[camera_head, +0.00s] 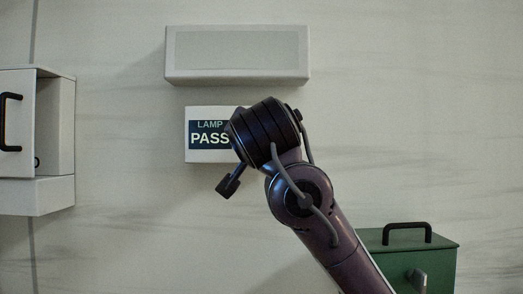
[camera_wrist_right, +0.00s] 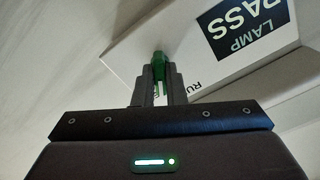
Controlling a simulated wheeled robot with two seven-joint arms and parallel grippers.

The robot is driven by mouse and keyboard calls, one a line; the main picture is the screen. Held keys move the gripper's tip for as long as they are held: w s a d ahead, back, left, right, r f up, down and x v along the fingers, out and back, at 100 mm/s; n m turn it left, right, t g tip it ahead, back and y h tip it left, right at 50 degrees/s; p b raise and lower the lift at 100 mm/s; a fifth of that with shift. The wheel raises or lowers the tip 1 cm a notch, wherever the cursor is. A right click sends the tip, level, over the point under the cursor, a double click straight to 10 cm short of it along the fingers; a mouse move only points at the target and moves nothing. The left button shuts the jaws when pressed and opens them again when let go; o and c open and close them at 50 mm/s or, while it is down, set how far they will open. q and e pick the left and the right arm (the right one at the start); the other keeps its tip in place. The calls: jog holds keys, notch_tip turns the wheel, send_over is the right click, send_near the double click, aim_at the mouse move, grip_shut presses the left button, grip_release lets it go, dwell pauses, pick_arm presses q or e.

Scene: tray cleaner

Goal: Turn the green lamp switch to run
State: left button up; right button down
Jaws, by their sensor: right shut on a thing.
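The green switch (camera_wrist_right: 158,62) shows in the right wrist view, pinched between the two fingertips of my right gripper (camera_wrist_right: 159,78). It sits at a white box (camera_wrist_right: 128,50) with a dark label (camera_wrist_right: 247,27) reading "LAMP PASS". Letters starting "RU" are printed beside the fingers; the rest is covered. In the head view the white lamp box (camera_head: 211,157) is in the middle, partly hidden by my right arm's wrist, which also hides the switch and the fingers. I cannot tell how far the switch is turned. My left gripper is not in view.
A long white box (camera_head: 236,78) is above the lamp box. An open white cabinet (camera_head: 55,195) with a black handle (camera_head: 10,122) stands at the left. A green box (camera_head: 440,262) with a black handle (camera_head: 407,228) is at the lower right, beside my right arm.

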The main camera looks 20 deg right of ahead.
jog(key=shift+n+b, duration=1)
jog(key=shift+n, duration=1.9)
jog(key=c, duration=1.5)
grip_release()
